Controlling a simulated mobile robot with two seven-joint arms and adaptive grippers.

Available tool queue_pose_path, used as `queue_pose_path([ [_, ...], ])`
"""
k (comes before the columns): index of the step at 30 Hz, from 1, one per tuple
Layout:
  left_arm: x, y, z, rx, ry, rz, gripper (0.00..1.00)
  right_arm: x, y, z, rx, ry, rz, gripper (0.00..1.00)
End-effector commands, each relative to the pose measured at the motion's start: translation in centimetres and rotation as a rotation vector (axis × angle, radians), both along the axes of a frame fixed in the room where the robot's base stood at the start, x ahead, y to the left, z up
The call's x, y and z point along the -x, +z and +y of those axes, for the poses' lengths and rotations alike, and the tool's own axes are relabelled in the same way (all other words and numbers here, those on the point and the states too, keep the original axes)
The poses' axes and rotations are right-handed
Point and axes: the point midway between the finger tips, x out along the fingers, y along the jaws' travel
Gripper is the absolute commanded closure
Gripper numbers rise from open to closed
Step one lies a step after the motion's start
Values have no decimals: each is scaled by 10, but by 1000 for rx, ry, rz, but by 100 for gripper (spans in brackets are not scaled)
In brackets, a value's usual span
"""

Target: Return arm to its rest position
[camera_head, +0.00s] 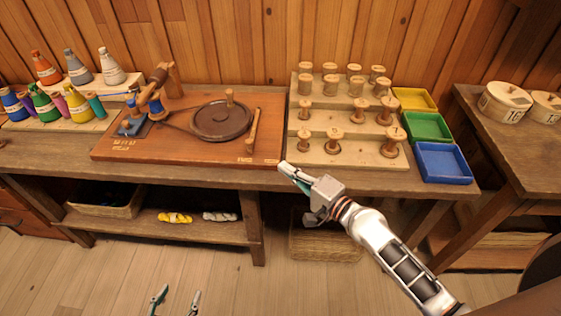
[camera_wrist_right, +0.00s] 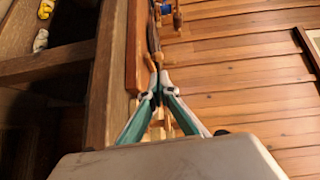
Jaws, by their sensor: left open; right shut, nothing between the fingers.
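My right arm comes in from the lower right in the head view. Its gripper (camera_head: 291,172) is at the front edge of the workbench (camera_head: 225,178), near the right front corner of the winding board (camera_head: 185,152). In the right wrist view its fingers (camera_wrist_right: 158,84) meet at the tips, with nothing seen between them. My left gripper (camera_head: 175,298) shows only its fingertips at the bottom edge of the head view. They are apart and empty, over the floor in front of the bench.
A stepped rack of wooden spools (camera_head: 345,150) stands right of the board. Beside it are yellow (camera_head: 414,99), green (camera_head: 427,127) and blue trays (camera_head: 443,163). Colored thread cones (camera_head: 78,70) stand at the left. Baskets sit below the bench. The floor (camera_head: 95,270) in front is clear.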

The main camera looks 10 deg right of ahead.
Motion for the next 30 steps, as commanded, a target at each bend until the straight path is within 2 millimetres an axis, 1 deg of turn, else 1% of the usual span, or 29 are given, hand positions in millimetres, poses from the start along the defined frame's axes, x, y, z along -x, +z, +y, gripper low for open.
queue_pose_path([
  [4, 0, 0, 0, 0, 0, 0, 46, 4, 1, -1, -1, 0, 0, 100],
  [17, 1, -2, -1, 0, 0, 3, 46, 3, 0, -1, 0, 0, 0, 100],
  [20, 1, -2, -1, 0, 0, 3, 46, 7, -4, -1, 21, 0, -4, 100],
  [23, 1, -2, -1, 1, 1, 3, 46, 20, -19, 0, 112, 0, -20, 100],
  [25, 0, -2, -1, 1, 1, 3, 46, 35, -38, -1, 227, 3, -41, 100],
  [29, 0, -2, -1, 1, 1, 3, 46, 73, -79, -6, 519, 22, -92, 100],
  [30, 0, -2, -1, 1, 1, 3, 46, 86, -92, -9, 613, 33, -107, 100],
])
